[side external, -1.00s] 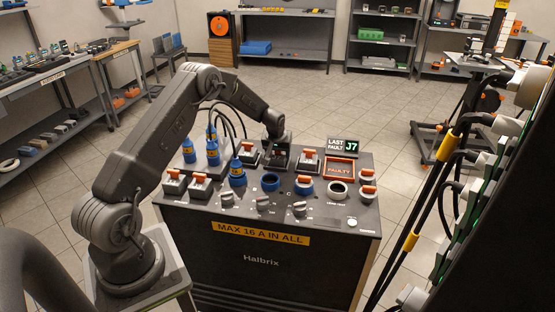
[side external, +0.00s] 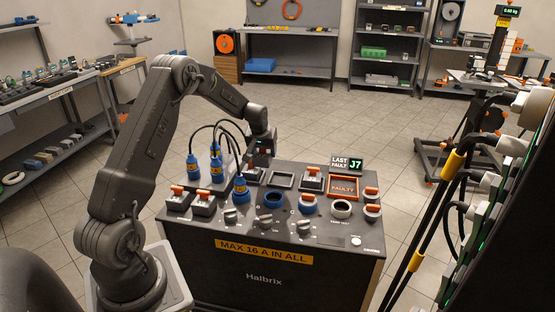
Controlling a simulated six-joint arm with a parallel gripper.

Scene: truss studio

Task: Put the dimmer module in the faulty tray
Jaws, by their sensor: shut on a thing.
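My gripper (side external: 263,148) is above the back left of the dark console, shut on a module that its fingers mostly hide. I take this to be the dimmer module; no label on it can be read. An empty square socket (side external: 281,180) lies just to the right of and below my gripper. The faulty tray (side external: 343,198) is an orange-rimmed square marked FAULTY at the right of the console top. It looks empty, and my gripper is well to its left.
Other modules with orange handles (side external: 312,175) sit in the console top. Blue plugs with cables (side external: 216,165) stand at the left, near my gripper. Knobs and round sockets (side external: 273,199) fill the front. A "LAST FAULT J7" sign (side external: 346,163) rises behind the tray.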

